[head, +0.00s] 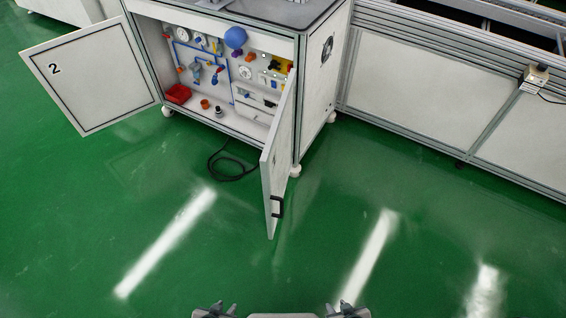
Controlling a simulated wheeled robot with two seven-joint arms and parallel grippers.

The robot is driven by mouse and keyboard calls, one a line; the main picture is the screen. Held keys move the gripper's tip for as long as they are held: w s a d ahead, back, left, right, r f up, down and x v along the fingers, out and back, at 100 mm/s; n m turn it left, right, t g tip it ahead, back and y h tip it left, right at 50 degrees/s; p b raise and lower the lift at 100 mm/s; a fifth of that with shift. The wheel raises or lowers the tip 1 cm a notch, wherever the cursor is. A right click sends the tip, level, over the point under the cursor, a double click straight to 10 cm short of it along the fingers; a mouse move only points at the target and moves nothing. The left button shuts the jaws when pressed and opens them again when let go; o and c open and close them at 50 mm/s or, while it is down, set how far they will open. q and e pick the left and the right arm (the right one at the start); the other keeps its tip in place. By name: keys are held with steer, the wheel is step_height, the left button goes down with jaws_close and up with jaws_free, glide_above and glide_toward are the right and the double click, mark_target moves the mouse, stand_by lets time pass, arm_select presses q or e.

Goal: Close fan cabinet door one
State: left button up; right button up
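The fan cabinet stands at the top, left of centre, with a round fan grille (327,49) on its right side wall. Its right door (281,150) is open and seen nearly edge-on, swung out toward me. A black handle (276,207) sits near its free edge. I see no number on this door from here. The left door (92,78), marked 2, is wide open to the left. My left gripper (222,309) and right gripper (340,309) are at the bottom edge, both well short of the doors. They are small and partly cut off, so their opening is unclear.
Inside the cabinet are pipes, gauges, a blue ball (235,38) and a red bin (178,94). A black cable (228,172) lies on the floor beneath. A conveyor frame (420,75) runs along the right. The green floor (300,260) before me is clear.

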arm_select(q)
steer(key=shift+w+d+r, duration=0.1)
steer(key=shift+w+d, duration=0.15)
steer(key=shift+w, duration=0.05)
arm_select(e)
steer(key=shift+s+d+f, duration=0.1)
steer(key=shift+d+f, duration=0.05)
steer(key=shift+d, duration=0.25)
arm_select(q)
steer(key=shift+s, duration=0.1)
